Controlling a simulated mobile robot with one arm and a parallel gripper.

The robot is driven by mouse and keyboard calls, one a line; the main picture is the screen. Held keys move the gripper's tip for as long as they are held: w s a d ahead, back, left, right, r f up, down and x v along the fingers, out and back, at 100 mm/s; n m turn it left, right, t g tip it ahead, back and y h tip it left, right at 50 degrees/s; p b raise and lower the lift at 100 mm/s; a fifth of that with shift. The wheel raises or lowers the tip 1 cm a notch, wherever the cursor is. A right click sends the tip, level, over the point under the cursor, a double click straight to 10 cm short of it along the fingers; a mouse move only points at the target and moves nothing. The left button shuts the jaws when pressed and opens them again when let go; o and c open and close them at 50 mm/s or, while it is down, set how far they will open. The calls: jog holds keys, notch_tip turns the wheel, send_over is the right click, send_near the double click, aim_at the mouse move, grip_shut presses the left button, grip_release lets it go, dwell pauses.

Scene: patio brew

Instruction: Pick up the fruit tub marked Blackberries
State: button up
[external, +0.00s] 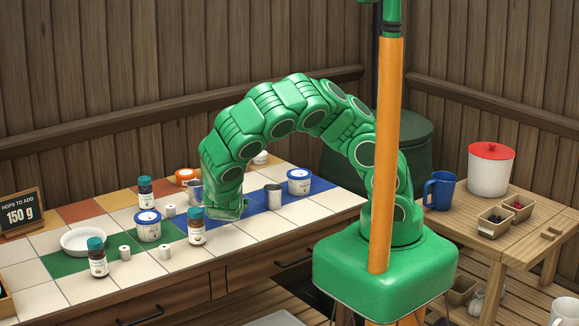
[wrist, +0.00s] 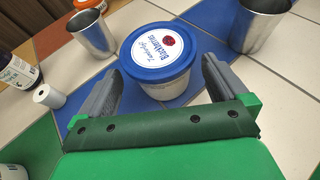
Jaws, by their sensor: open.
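The tub marked Blackberries (wrist: 160,68) is white with a blue lid, a round berry picture and the printed name. In the wrist view it stands upright on the blue tiles, just ahead of and between the fingers. My gripper (wrist: 161,75) is open, with one finger on each side of the tub; whether either touches it I cannot tell. In the external view my gripper (external: 228,209) is low over the tiled counter, and the arm hides the tub. Two more blue-lidded tubs stand there, one at the left (external: 148,226) and one at the right (external: 299,182), their names unreadable.
Steel cups stand close on both sides of the tub, left (wrist: 92,34) and right (wrist: 258,25). A small white cylinder (wrist: 48,95) and a brown jar (wrist: 18,72) are at the left. An orange-lidded tub (external: 187,176) and white dish (external: 88,241) are also on the counter.

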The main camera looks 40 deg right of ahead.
jog(key=shift+x, duration=1.1)
jog(key=shift+s, duration=0.1)
jog(key=c, duration=1.1)
jog(key=shift+r, duration=0.15)
